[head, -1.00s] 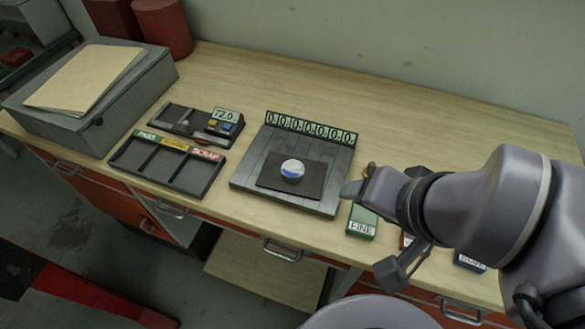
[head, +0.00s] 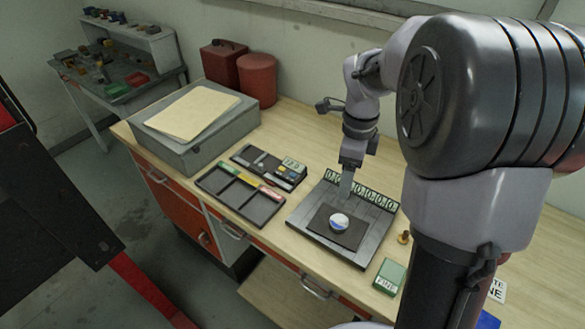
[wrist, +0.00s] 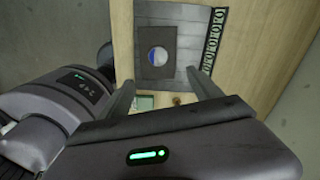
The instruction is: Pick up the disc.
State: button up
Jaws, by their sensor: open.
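The disc (head: 340,222) is small and round, white with a blue part. It lies on a dark square pad (head: 322,231) on a grey plate with a row of number tiles along its back edge. The wrist view also shows the disc (wrist: 158,56), beyond my fingertips. My gripper (head: 347,187) is above the back part of the plate, pointing down, apart from the disc. In the wrist view its two fingers (wrist: 162,84) are spread wide with nothing between them in their grip.
A grey box (head: 237,124) is farther left. A green block (head: 389,277) and a small brass piece (head: 404,238) are to the right.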

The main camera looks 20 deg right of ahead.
jog(key=b, duration=0.3)
send_over(339, 221)
jog(key=f, duration=1.1)
jog(key=shift+w+d+f, duration=0.1)
jog(key=shift+d+f, duration=0.05)
jog(key=shift+d, duration=0.15)
jog(key=f, duration=0.2)
jog(key=f+b, duration=0.1)
jog(key=f, duration=0.1)
jog(key=f+b, duration=0.1)
jog(key=shift+a+f, duration=0.35)
jog(key=shift+f, duration=0.05)
jog(key=shift+r, duration=0.1)
grip_shut()
